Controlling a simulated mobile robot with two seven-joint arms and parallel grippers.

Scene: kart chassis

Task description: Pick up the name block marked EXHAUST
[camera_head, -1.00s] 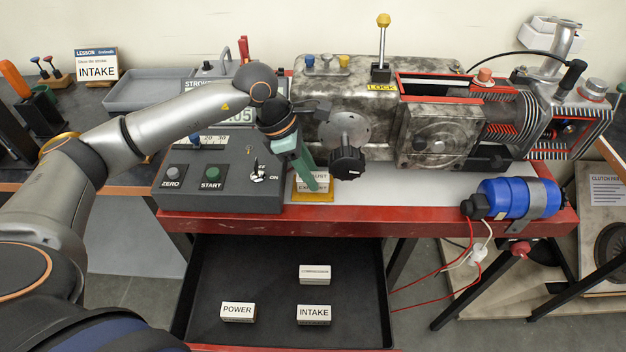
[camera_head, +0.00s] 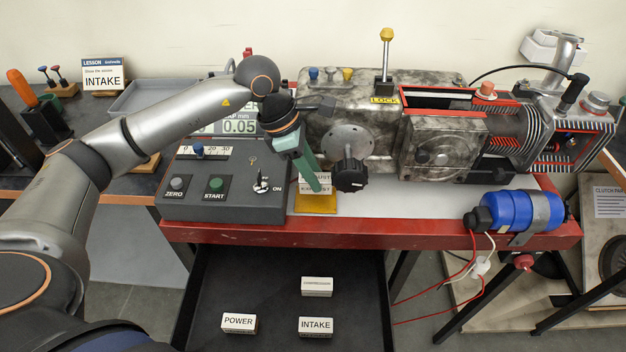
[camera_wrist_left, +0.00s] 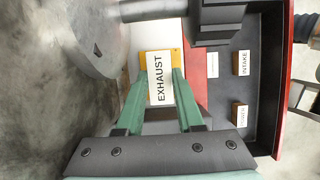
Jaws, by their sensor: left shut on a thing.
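The EXHAUST name block (camera_head: 324,189) is white with black letters and sits at the yellow pad (camera_head: 316,204) on the red bench, partly hidden by a green finger in the head view. In the left wrist view the EXHAUST block (camera_wrist_left: 159,80) lies between the two green fingertips, its label facing the camera. My left gripper (camera_head: 314,185) is shut on this block; it also shows in the left wrist view (camera_wrist_left: 160,90). Whether the block touches the pad cannot be told. My right gripper is not in view.
The dark open drawer (camera_head: 255,285) below holds blocks marked POWER (camera_head: 239,322) and INTAKE (camera_head: 316,325), and a third block (camera_head: 317,286). A black knob (camera_head: 349,175) stands close to the fingers' right. The control box (camera_head: 225,205) is at their left.

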